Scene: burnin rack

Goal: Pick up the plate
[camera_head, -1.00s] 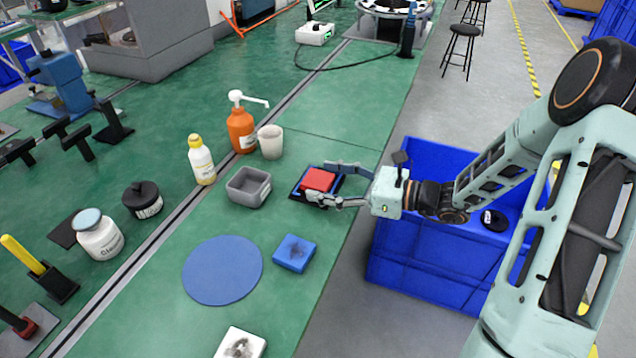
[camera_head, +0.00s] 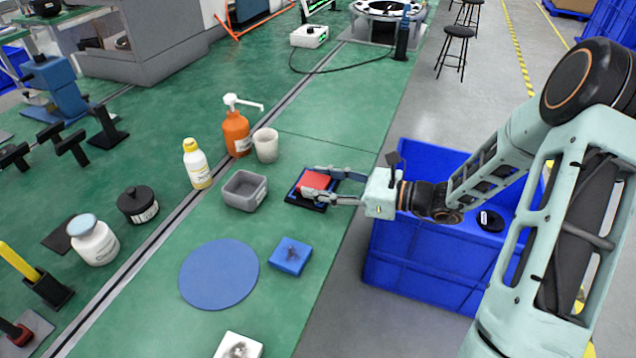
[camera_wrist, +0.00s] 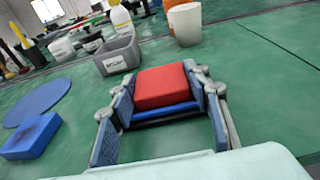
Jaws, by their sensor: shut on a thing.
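A thick red square plate (camera_head: 317,180) rests in a shallow dark tray (camera_head: 298,200) with blue in it, on the green bench. My gripper (camera_head: 307,185) reaches in from the right, low over the tray, with one finger on each side of the red plate. In the wrist view the plate (camera_wrist: 162,87) sits between the two finger pads (camera_wrist: 160,98), with a blue surface (camera_wrist: 165,113) under its near edge. The jaws are shut on the plate. I cannot see a gap below it.
A grey bin (camera_head: 245,190), white cup (camera_head: 266,145), orange pump bottle (camera_head: 236,132) and yellow-capped bottle (camera_head: 196,164) stand close by on the left. A blue round mat (camera_head: 219,274) and blue block (camera_head: 290,255) lie nearer. A blue crate (camera_head: 420,270) stands beside the bench.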

